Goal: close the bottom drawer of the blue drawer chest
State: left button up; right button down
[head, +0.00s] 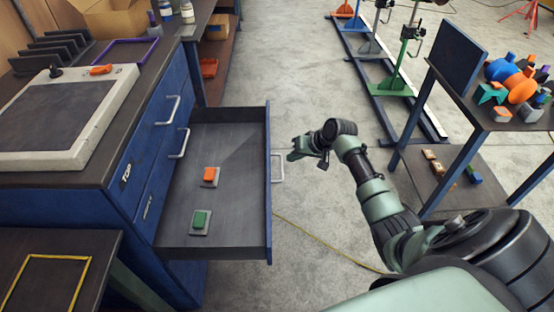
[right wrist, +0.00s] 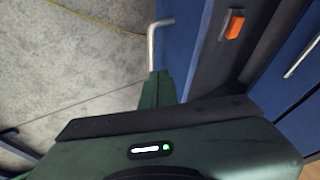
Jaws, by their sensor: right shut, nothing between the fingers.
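The blue drawer chest (head: 133,203) stands at the left in the head view. Its lowest visible drawer (head: 230,149) is pulled far out, with an orange block (head: 209,175) and a green block (head: 200,221) on small grey plates inside. The drawer's pale bar handle (head: 279,166) is on its outer front; it also shows in the right wrist view (right wrist: 151,45). My right gripper (head: 294,152) is shut and empty, just outside the drawer front close to the handle. I cannot tell whether it touches. My left gripper is not in view.
Two upper drawers with handles (head: 168,110) look shut. A blue-framed table (head: 455,85) with colored parts stands at the right. A rail rack (head: 385,90) stands at the back. A yellow cable (head: 325,243) crosses the grey floor. Floor between drawer and table is mostly clear.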

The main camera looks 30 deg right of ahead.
aim_at(282, 172)
jog(key=w+a+f, duration=0.1)
jog(key=w+a, duration=0.1)
jog(key=shift+w+a+f+p, duration=0.3)
jog(key=shift+f, duration=0.05)
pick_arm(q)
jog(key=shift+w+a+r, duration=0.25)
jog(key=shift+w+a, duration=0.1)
pick_arm(e)
jog(key=shift+w+a, duration=0.4)
jog(key=shift+a, duration=0.25)
jog(key=shift+a, duration=0.1)
